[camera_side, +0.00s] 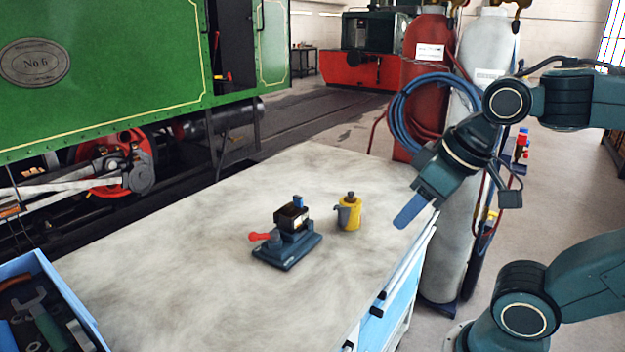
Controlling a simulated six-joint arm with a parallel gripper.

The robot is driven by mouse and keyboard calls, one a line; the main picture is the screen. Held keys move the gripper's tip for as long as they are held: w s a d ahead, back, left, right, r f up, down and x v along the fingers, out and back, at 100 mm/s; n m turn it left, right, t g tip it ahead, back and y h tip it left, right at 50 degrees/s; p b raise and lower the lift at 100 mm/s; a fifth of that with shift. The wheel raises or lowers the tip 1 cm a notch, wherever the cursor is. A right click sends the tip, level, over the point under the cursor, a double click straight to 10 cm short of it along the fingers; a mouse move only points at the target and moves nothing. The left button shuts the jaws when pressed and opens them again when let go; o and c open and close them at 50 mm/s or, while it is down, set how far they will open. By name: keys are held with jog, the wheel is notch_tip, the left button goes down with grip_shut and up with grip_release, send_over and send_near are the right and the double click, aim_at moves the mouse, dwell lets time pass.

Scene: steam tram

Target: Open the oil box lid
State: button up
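A small dark box (291,214), which looks like the oil box, sits on a dark blue vise-like base (288,250) on the workbench. Its top looks brownish, and a small blue piece (298,201) stands up at its back. The box is too small in view to tell how the lid lies. A red-knobbed handle (260,237) sticks out to the left of the base. My gripper (408,214) is above the bench's right edge, well to the right of the box and apart from it. Its blue fingers overlap in this view, so their opening is hidden.
A yellow oil can (349,212) stands just right of the box. A blue tool tray (70,297) is at the lower left. Gas cylinders (462,200) with hoses stand behind my arm. The bench (190,270) is otherwise clear.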

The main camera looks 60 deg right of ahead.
jog(key=w+d+r+m+g, duration=0.15)
jog(key=w+r+m, duration=0.3)
jog(key=w, duration=0.45)
jog(key=m+g, duration=0.4)
jog(key=m, duration=0.9)
send_over(289, 203)
notch_tip(289, 203, down, 7)
jog(key=shift+r, duration=0.15)
notch_tip(289, 203, down, 14)
jog(key=shift+r, duration=0.1)
grip_shut()
